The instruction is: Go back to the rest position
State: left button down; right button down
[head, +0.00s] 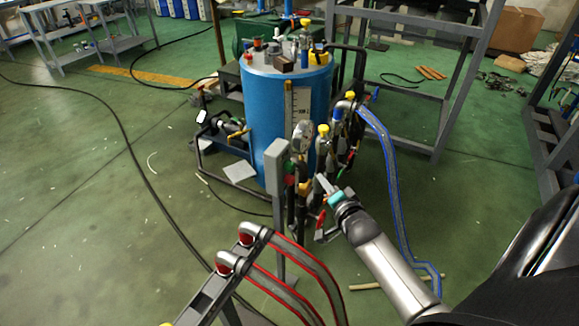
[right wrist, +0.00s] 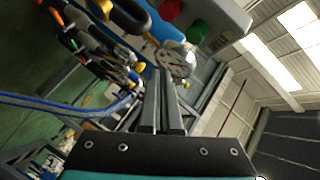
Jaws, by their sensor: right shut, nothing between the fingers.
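My right gripper (head: 324,183) reaches in from the lower right in the head view, near the valves and pipes in front of the blue tank (head: 258,110). Its two fingers (right wrist: 161,100) lie together in the right wrist view, with nothing between them. A round pressure gauge (head: 303,136) stands just beyond and above the gripper; it also shows past the fingertips in the right wrist view (right wrist: 176,60). A grey button box (head: 276,165) is left of the gripper. Its red and green buttons show in the right wrist view. My left gripper is not in view.
Blue-striped hoses (head: 391,180) run down right of the gripper. Red-striped hoses (head: 300,265) on a grey frame are at the lower front. A steel frame (head: 425,120) stands right of the tank. Black cables cross the green floor, which is mostly clear at left.

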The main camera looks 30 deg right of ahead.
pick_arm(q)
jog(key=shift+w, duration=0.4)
